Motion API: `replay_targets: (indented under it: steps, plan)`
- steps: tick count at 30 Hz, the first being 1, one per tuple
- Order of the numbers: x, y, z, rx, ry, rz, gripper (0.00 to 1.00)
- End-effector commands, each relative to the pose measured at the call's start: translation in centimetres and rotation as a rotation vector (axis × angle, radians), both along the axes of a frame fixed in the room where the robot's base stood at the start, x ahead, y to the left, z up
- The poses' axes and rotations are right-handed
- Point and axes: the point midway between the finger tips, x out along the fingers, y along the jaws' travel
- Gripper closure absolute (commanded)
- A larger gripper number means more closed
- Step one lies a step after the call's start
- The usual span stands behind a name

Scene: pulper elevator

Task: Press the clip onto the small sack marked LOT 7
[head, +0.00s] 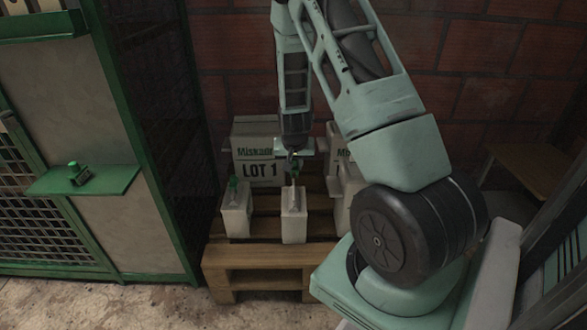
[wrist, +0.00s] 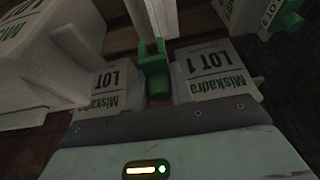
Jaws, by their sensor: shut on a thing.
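My gripper (head: 293,165) points down over the middle small pale sack (head: 293,222) at the pallet's front edge. It is shut on a green clip, which shows best in the wrist view (wrist: 155,78). The clip is at the upper end of this sack, which also shows in the wrist view (wrist: 150,18); I cannot tell whether it grips the sack's neck. No lot mark is readable on this sack. Another small sack (head: 236,215) to the left carries a green clip (head: 233,184) on top. A pale sack (head: 345,205) at right is partly hidden by my arm.
A large sack marked LOT 1 (head: 258,150) stands behind, with another large sack beside it, mostly hidden. The wooden pallet (head: 262,254) bears them. A green shelf (head: 115,180) at left holds a small dark item with a green top (head: 78,174). A brick wall closes the back.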

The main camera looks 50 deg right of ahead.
Motion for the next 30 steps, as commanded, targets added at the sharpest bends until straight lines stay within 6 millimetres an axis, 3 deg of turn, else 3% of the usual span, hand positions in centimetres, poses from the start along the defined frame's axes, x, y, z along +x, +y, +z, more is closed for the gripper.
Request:
replay_targets:
  steps: [16,30]
  plan:
    - [0.0,0.1,-4.7,0.001,0.001,0.002,0.98]
    - [0.0,0.1,-5.6,0.0,0.0,0.002,0.98]
